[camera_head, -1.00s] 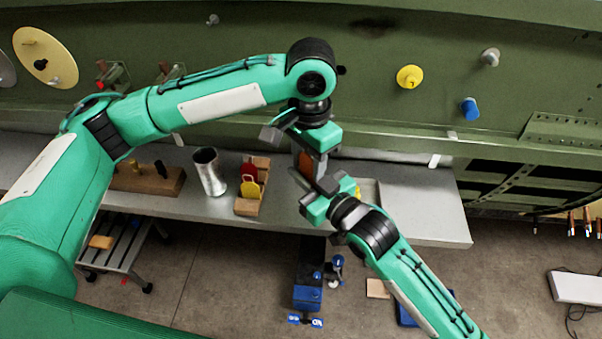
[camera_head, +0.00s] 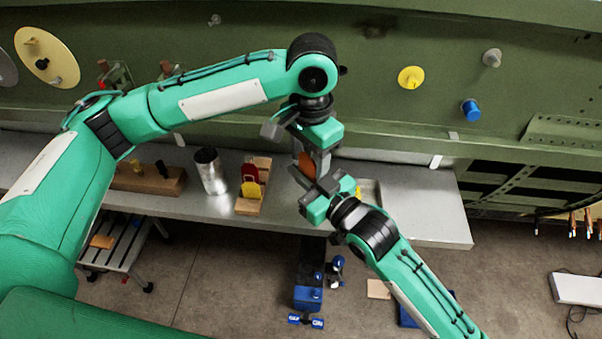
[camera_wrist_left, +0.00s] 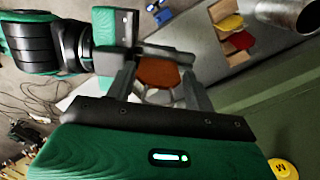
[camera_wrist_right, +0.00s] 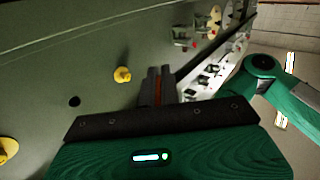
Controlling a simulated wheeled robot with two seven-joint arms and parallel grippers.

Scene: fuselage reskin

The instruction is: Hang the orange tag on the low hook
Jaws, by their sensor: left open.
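The orange tag (camera_head: 306,163) is between my two grippers, above the bench; it also shows in the left wrist view (camera_wrist_left: 158,74). My right gripper (camera_wrist_right: 160,88) is shut on the tag, whose thin orange edge shows between its close fingers. My left gripper (camera_wrist_left: 158,82) is open, with its fingers on either side of the tag; whether they touch it I cannot tell. On the green panel are a yellow peg (camera_head: 410,77), a grey peg (camera_head: 491,58) and, lower, a blue peg (camera_head: 470,109). I cannot tell which is the low hook.
The grey bench (camera_head: 420,205) runs below the panel. On it stand a metal cup (camera_head: 210,171), a wooden block (camera_head: 249,207) with red and yellow tags, and another wooden block (camera_head: 160,183) with dark pegs. A step stool (camera_head: 122,256) stands on the floor. The bench's right end is clear.

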